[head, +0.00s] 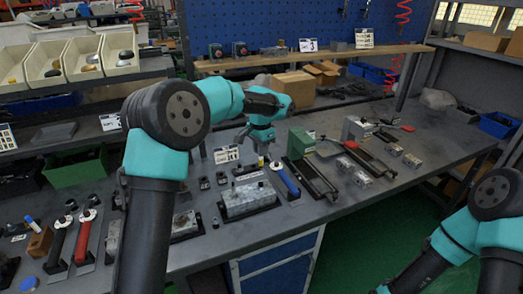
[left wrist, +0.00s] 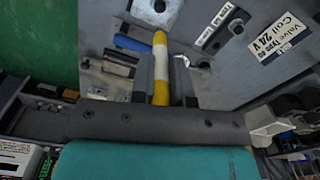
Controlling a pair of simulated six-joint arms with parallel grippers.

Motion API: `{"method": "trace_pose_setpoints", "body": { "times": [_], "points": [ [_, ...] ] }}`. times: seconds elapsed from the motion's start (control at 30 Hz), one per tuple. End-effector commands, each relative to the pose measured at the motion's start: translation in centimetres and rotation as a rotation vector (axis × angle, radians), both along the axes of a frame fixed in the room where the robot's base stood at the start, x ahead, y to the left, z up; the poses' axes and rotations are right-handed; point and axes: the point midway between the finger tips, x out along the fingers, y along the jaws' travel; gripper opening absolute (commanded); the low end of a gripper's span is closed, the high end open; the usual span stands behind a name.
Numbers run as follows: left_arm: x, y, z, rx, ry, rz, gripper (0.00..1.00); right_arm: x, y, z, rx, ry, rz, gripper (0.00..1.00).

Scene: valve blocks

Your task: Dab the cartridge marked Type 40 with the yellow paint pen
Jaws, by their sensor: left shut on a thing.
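My left gripper (head: 262,148) is over the middle of the bench in the head view, behind the silver valve block (head: 248,201). In the left wrist view the left gripper (left wrist: 161,85) is shut on the yellow paint pen (left wrist: 160,62), which has a white band. The pen is not clear in the head view. Several small dark fittings (head: 221,178) stand beside a white label card (head: 226,155); I cannot read which is Type 40. A larger valve and coil card (left wrist: 283,37) and a small label strip (left wrist: 215,29) show in the wrist view. My right gripper is out of view.
A blue-handled tool (head: 286,183) lies right of the block, and a red-handled one (head: 82,238) at left. Green and grey fixtures (head: 301,145) stand farther right. The bench's right front is clear.

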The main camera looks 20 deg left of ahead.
Motion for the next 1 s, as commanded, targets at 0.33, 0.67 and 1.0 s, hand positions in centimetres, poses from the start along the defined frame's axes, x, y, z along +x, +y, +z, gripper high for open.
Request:
{"method": "trace_pose_setpoints", "body": {
  "times": [0.33,0.67,1.0],
  "points": [
    [0.0,0.0,-2.2,0.001,0.003,0.001,0.0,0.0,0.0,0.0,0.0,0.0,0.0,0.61],
    [0.0,0.0,-5.0,0.001,0.001,0.0,0.0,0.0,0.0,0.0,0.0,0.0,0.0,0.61],
    [0.0,0.0,-6.0,0.0,0.0,0.0,0.0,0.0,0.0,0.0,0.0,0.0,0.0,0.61]
  ]
}}
